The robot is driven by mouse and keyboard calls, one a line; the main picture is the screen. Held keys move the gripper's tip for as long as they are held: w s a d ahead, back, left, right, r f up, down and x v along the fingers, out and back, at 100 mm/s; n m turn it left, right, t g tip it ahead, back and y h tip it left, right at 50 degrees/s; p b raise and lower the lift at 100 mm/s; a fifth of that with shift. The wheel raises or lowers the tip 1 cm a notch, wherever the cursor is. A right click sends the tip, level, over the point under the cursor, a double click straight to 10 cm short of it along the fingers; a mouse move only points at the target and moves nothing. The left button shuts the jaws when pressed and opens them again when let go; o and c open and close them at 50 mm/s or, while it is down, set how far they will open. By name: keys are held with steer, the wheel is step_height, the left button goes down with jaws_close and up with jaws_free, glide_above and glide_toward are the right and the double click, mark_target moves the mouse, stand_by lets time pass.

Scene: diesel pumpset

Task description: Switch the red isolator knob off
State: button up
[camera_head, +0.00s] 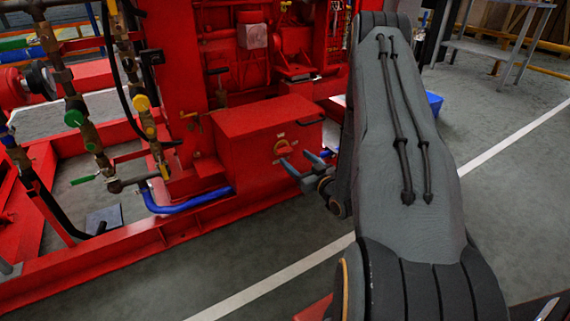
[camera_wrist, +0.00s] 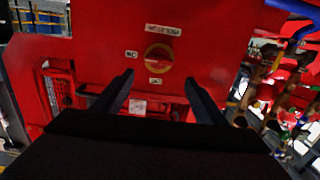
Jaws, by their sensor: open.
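The red isolator knob (camera_head: 282,147) sits on a yellow round plate on the front face of a red box (camera_head: 240,122). In the wrist view the knob (camera_wrist: 158,57) is just beyond the fingertips, near the middle between them. The knob's exact angle is hard to tell.
A blue hose (camera_head: 187,203) runs along the base frame left of the box. Valves and pipes (camera_head: 128,70) stand at the left. The grey floor (camera_head: 500,200) at the right is open.

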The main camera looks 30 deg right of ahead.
mark_target(286, 151)
steer(key=w+b, duration=0.1)
steer(key=w, duration=0.1)
steer(key=w+b, duration=0.1)
steer(key=w, duration=0.2)
steer(key=w+f+b, duration=0.1)
steer(key=w, duration=0.1)
steer(key=shift+w+f+b, duration=0.1)
steer(key=shift+w+b, duration=0.2)
steer(key=shift+b, duration=0.1)
steer(key=shift+d, duration=0.1)
steer(key=c, duration=1.1)
steer(key=shift+o, duration=0.2)
